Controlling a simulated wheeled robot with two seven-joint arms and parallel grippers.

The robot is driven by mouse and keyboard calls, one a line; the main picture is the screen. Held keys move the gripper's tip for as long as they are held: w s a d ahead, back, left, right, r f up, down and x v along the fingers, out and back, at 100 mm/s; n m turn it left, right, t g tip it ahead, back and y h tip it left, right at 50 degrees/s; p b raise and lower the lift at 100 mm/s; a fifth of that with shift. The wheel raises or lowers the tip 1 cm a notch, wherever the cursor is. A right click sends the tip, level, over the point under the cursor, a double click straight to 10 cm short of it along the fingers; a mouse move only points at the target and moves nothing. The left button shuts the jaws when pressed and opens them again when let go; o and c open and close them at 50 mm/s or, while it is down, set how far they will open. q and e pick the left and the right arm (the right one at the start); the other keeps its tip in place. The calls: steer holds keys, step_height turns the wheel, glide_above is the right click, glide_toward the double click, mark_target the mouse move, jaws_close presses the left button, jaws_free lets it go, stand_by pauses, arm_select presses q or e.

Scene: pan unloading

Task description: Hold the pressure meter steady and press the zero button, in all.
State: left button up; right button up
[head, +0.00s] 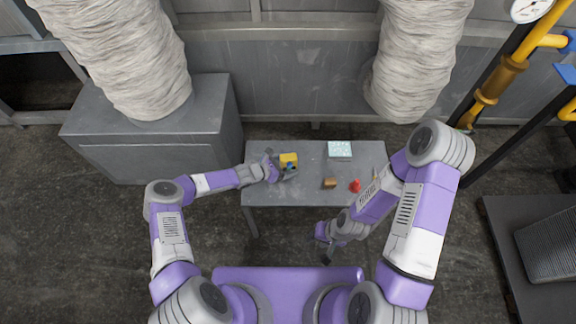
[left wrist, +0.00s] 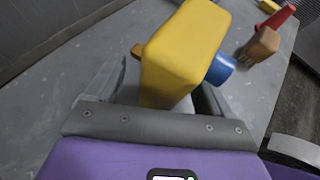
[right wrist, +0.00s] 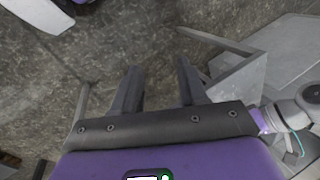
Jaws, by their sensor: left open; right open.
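The yellow box-shaped device (head: 289,158) with a blue round part, which I take for the pressure meter, is on the left of the grey table. In the left wrist view the yellow body (left wrist: 186,45) and the blue cylinder (left wrist: 220,69) show large. A dial or zero button cannot be made out. My left gripper (head: 274,167) is open at the device, its fingers (left wrist: 160,92) on either side of the lower body. Whether they touch it cannot be told. My right gripper (head: 326,256) is open and empty, low in front of the table; its fingers (right wrist: 158,78) show above bare floor.
On the table (head: 262,196) are a brown brush-like block (head: 329,183), a red object (head: 355,186) and a pale teal box (head: 340,149) at the back. My right arm covers the table's right front. A grey cabinet (head: 150,150) stands at left. The table's front middle is clear.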

arm_select(q)
steer(key=shift+c, duration=0.3)
steer(key=c, duration=1)
arm_select(e)
jaws_close()
stand_by(0.8)
